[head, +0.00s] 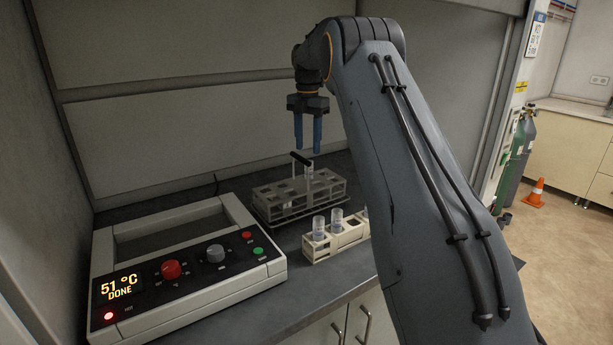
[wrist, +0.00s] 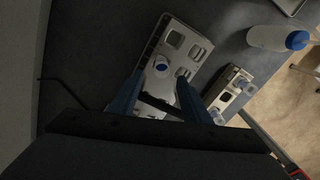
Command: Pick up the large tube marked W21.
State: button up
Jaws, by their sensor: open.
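A grey rack (head: 265,205) with square holes and a black-topped handle (head: 299,158) stands on the bench in the head view; it also shows in the wrist view (wrist: 199,50). A clear tube (head: 310,171) stands in it near the handle, and its round blue-and-white top shows in the wrist view (wrist: 161,64). A beige rack (head: 318,253) in front holds several tubes, such as one at its left end (head: 319,224). I cannot read W21 on any tube. My gripper (head: 308,150) is open and empty, pointing down above the grey rack; its blue fingers also show in the wrist view (wrist: 158,88).
A white heating unit (head: 195,289) reading 51 °C DONE, with knobs and an empty frame, stands left of the racks. A white bottle with a blue cap (wrist: 279,38) lies or stands beyond them in the wrist view. Hood walls close off the back and left.

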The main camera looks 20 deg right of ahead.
jog(key=shift+s+f+p, duration=0.2)
jog(key=shift+f+p, duration=1.65)
jog(key=shift+f, duration=1.95)
grip_shut()
